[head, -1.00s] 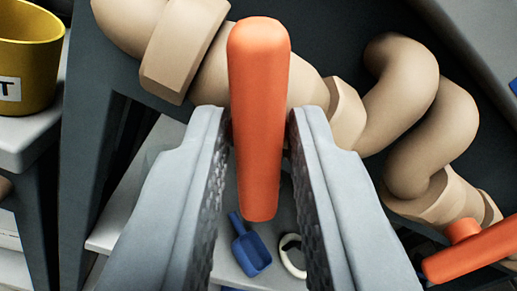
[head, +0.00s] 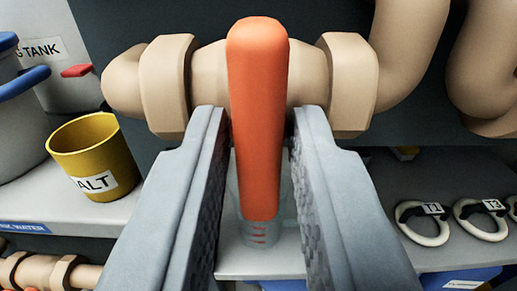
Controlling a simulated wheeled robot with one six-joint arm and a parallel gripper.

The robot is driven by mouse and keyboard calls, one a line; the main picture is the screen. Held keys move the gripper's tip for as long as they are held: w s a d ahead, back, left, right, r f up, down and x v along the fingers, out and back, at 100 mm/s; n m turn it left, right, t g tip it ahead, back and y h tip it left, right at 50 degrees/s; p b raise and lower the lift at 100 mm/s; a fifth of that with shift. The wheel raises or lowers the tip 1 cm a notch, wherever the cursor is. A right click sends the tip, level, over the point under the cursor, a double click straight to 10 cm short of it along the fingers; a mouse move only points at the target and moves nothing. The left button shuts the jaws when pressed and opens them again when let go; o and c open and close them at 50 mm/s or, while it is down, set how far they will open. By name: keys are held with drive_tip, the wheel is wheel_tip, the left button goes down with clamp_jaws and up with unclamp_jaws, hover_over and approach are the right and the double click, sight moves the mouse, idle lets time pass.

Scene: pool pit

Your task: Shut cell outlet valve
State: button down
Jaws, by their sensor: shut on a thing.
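An orange valve handle (head: 259,60) stands upright in the middle of the head view. It crosses in front of a beige pipe valve body (head: 208,72), which runs level between two collars, so the handle lies square across the pipe. My gripper (head: 260,125) has one grey finger on each side of the handle's lower half and is shut on it. The handle hides the middle of the valve body. No label naming this valve shows.
A yellow cup (head: 95,150) marked "ALT" and a grey tank with a blue rim (head: 25,82) stand at left. A clear beaker (head: 262,236) stands behind the handle. White rings tagged T1 (head: 425,235) and T3 (head: 480,232) lie at right.

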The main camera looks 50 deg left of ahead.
drive_tip(key=shift+f, duration=0.1)
drive_tip(key=c, duration=1.4)
unclamp_jaws()
drive_tip(key=shift+d, duration=0.1)
drive_tip(key=v, duration=1.7)
drive_tip(key=shift+s, duration=0.2)
drive_tip(key=shift+d, duration=0.15)
